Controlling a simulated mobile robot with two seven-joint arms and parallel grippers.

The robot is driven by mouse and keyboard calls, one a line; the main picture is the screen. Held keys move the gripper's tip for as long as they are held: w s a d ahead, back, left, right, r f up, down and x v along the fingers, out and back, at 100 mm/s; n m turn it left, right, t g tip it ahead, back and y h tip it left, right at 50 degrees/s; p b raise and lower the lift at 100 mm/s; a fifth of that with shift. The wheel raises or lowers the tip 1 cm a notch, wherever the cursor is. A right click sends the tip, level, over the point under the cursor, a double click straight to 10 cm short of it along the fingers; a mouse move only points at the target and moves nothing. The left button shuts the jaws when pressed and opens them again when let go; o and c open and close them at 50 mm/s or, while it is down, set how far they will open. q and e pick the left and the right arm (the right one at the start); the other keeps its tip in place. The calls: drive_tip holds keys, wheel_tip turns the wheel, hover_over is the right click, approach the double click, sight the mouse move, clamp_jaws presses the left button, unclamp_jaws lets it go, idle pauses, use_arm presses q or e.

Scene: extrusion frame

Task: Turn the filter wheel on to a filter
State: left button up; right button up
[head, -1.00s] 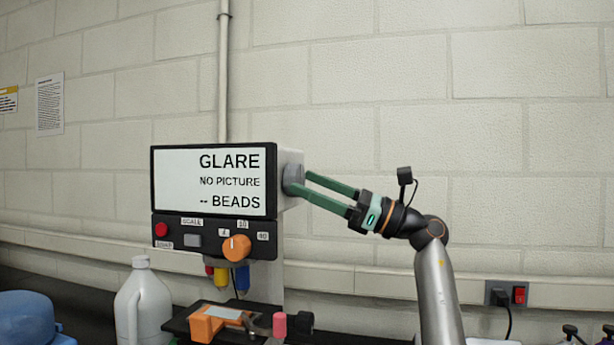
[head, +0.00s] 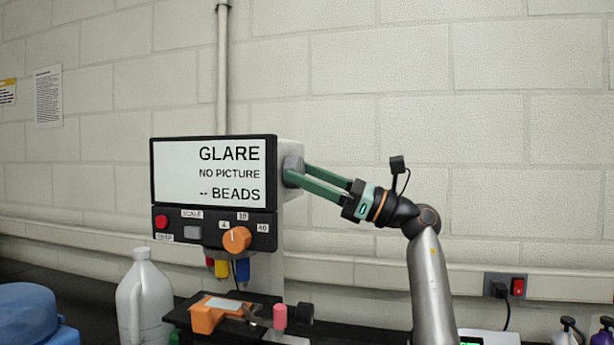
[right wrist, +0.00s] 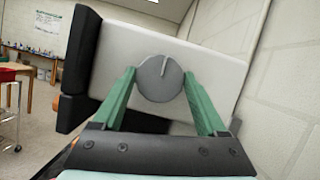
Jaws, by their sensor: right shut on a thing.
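The filter wheel (right wrist: 159,79) is a grey disc with a light pointer line, on the right side of the microscope housing (right wrist: 219,66). In the right wrist view its line points up and slightly right. My right gripper (right wrist: 160,82) has its green fingers on either side of the wheel and is shut on it. In the head view the right gripper (head: 295,172) reaches the wheel (head: 291,167) from the right. The screen (head: 208,172) reads "GLARE", "NO PICTURE", "-- BEADS". My left gripper is not in view.
An orange knob (head: 237,239), a red button (head: 161,221) and a grey switch (head: 193,232) sit below the screen. The stage (head: 180,313) holds an orange holder (head: 205,318). A white jug (head: 145,300) stands to its left. The wall is clear behind my arm.

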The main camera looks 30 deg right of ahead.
drive_tip(key=c, duration=0.3)
drive_tip(key=shift+m, duration=0.4)
drive_tip(key=m+t+h+p, duration=0.1)
drive_tip(key=m, duration=0.1)
drive_tip(key=m+h, duration=0.1)
drive_tip(key=m, duration=0.1)
drive_tip(key=shift+a+t+p, duration=0.1)
drive_tip(key=shift+t+p, duration=0.25)
drive_tip(key=shift+t, duration=0.05)
drive_tip(key=m+h+p, duration=0.1)
drive_tip(key=m+p, duration=0.1)
drive_tip(key=m, duration=0.1)
drive_tip(key=m+t+h+p, duration=0.1)
drive_tip(key=m+p, duration=0.1)
drive_tip(key=m, duration=0.1)
drive_tip(key=m+h+p, duration=0.2)
drive_tip(key=m, duration=0.1)
drive_tip(key=shift+s+a+r+t, duration=0.1)
drive_tip(key=shift+s+r+t, duration=0.1)
drive_tip(key=shift+t, duration=0.1)
drive_tip(key=m+h+p, duration=0.1)
drive_tip(key=m, duration=0.2)
drive_tip(key=shift+f+h, duration=0.1)
drive_tip(key=shift+h, duration=0.2)
drive_tip(key=m+h, duration=0.1)
drive_tip(key=m, duration=0.2)
drive_tip(key=m+g+h, duration=0.1)
drive_tip(key=m, duration=0.2)
drive_tip(key=shift+a+m, duration=0.1)
drive_tip(key=shift+m, duration=0.2)
